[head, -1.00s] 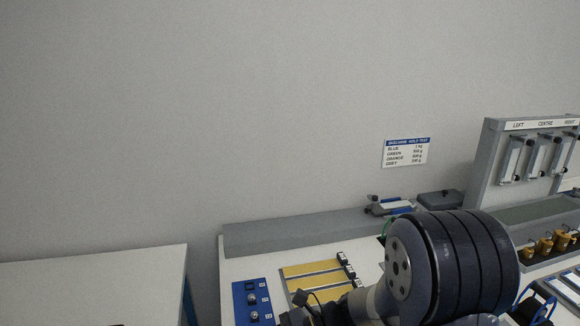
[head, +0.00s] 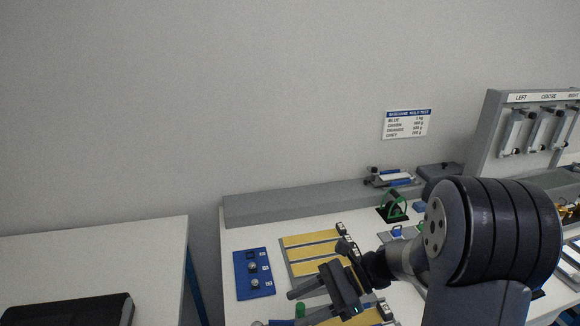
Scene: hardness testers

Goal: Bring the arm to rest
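My gripper (head: 298,306) hangs over the front of the white bench, left of my large dark arm joint. Its two dark fingers point left and stand apart. A small green thing (head: 300,310) shows between the fingertips. It looks to be beyond them on the bench, but I cannot tell for sure. My wrist and arm reach from the lower right and hide part of the bench.
A green-and-black stand (head: 392,207) is behind. A rack with hanging clamps (head: 510,133) stands right. A separate white table (head: 95,262) holds a dark case (head: 68,311).

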